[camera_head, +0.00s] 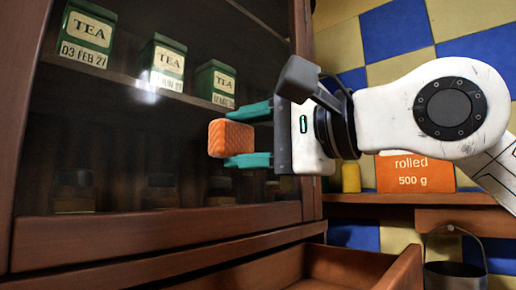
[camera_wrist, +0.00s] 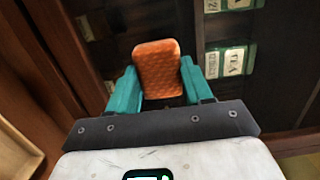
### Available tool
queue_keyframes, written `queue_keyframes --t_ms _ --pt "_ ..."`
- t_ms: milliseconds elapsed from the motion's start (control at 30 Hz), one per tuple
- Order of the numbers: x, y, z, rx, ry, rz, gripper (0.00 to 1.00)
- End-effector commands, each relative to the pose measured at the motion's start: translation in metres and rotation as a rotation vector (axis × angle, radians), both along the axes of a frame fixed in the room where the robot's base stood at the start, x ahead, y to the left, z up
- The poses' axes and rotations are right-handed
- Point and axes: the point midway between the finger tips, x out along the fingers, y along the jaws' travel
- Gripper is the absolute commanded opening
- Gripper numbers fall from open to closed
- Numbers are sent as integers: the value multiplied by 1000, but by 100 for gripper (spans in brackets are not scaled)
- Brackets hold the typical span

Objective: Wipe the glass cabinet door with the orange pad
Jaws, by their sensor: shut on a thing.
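The orange pad (camera_head: 230,138) is a ribbed block between the two teal fingers of my gripper (camera_head: 248,137). My gripper is shut on it, and the pad sticks out past the fingertips toward the glass. The pad also shows in the wrist view (camera_wrist: 159,70), between the fingers. The glass cabinet door (camera_head: 120,125) has a dark wooden frame and fills the left of the head view. The pad is in front of the glass, near its right side; I cannot tell whether it touches. A pale glare or smudge shows near the middle tea tin.
Behind the glass, green tea tins (camera_head: 167,62) stand on a shelf and dim jars (camera_head: 74,190) stand below. An open wooden drawer (camera_head: 330,265) juts out beneath the door. An orange packet (camera_head: 414,172) sits on a shelf at right, with a metal bucket (camera_head: 455,272) below.

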Motion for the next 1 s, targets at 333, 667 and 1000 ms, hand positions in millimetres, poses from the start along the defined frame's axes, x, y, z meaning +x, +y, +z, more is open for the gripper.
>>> queue_keyframes --t_ms 333,667,1000 --pt "-8 6 4 -1 0 2 21" --pt "-6 2 17 0 2 0 21" --pt "17 -13 17 1 3 -1 21"
